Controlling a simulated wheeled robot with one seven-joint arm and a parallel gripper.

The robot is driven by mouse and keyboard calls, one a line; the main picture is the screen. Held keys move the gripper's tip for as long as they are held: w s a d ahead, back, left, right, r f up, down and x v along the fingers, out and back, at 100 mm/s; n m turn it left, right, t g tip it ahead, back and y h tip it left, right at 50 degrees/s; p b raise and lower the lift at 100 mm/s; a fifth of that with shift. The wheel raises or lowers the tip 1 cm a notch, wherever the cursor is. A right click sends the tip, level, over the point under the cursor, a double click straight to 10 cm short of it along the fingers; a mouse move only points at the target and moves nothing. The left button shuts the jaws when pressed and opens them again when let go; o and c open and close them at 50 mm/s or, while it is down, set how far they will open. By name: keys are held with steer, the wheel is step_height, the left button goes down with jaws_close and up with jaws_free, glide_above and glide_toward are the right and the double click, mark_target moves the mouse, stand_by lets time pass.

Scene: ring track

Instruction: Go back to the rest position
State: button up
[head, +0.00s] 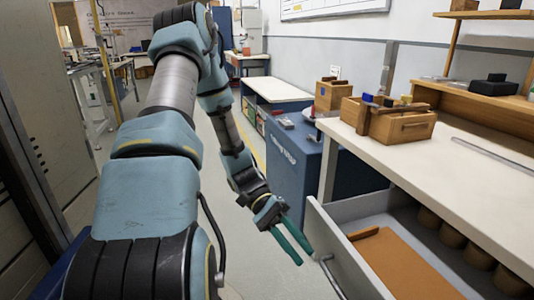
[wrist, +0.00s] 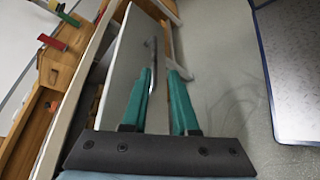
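My gripper (head: 294,243) has two green fingers and hangs over the floor just left of the open drawer (head: 325,225). The fingers stand apart with nothing between them in the head view. In the wrist view my gripper (wrist: 165,80) is also parted, and the drawer's metal handle (wrist: 151,65) appears between and beyond the fingers. I cannot tell how far the handle is from the fingertips. My arm reaches forward from the lower left of the head view, then bends down to the gripper.
The drawer holds an orange-brown board (head: 415,265) and several round brown pots (head: 452,232). Above it is a white worktop (head: 470,165) with a wooden box (head: 405,127). A blue cabinet (head: 292,160) stands beyond.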

steer(key=w+a+r+n+t+y+p, duration=0.1)
steer(key=w+a+r+t+y+p, duration=0.3)
steer(key=a+r+t, duration=0.3)
steer(key=w+a+r+n+t+y+p, duration=0.2)
steer(key=a+r, duration=0.6)
steer(key=r, duration=0.4)
steer(key=w+t+y+p, duration=0.1)
steer(key=w+t+p, duration=0.1)
steer(key=t+p, duration=0.1)
steer(key=shift+w+a+t+y, duration=0.3)
steer(key=shift+t+y, duration=0.1)
steer(key=shift+t, duration=0.5)
